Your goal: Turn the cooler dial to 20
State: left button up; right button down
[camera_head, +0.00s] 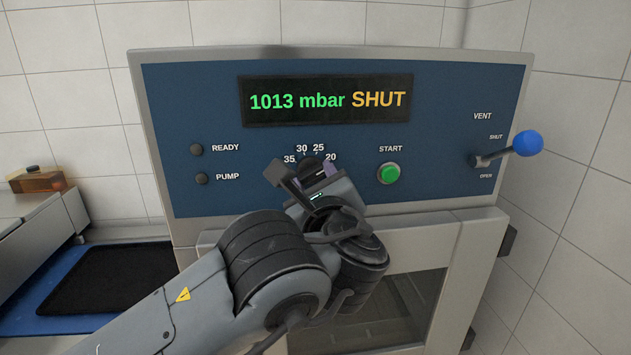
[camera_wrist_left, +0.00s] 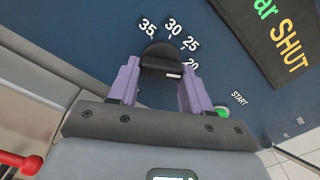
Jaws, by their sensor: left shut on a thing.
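The black cooler dial (camera_head: 311,163) sits on the blue panel below the display, with labels 35, 30, 25 and 20 around it. In the left wrist view the dial's raised bar (camera_wrist_left: 158,66) lies across between the purple fingers, and a white mark shows at its right end, close to the 20 label. I cannot tell whether the mark lines up exactly with 20. My left gripper (camera_head: 309,180) is at the dial, shut on it, and its fingers (camera_wrist_left: 160,75) show on both sides of the bar. The arm hides the dial's lower part in the head view. My right gripper is not seen.
The green START button (camera_head: 390,173) is just right of the dial. A blue-knobbed VENT lever (camera_head: 527,143) is at the panel's right. The display (camera_head: 326,100) reads 1013 mbar SHUT. READY (camera_head: 197,150) and PUMP (camera_head: 201,179) lamps are dark. A black mat (camera_head: 110,278) lies at left.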

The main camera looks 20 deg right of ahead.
pick_arm(q)
jog(key=o, duration=1.1)
jog(key=shift+c, duration=0.2)
jog(key=shift+s, duration=0.1)
jog(key=p+v, duration=0.1)
jog(key=v, duration=0.9)
jog(key=shift+s, duration=0.3)
jog(key=shift+a, duration=0.15)
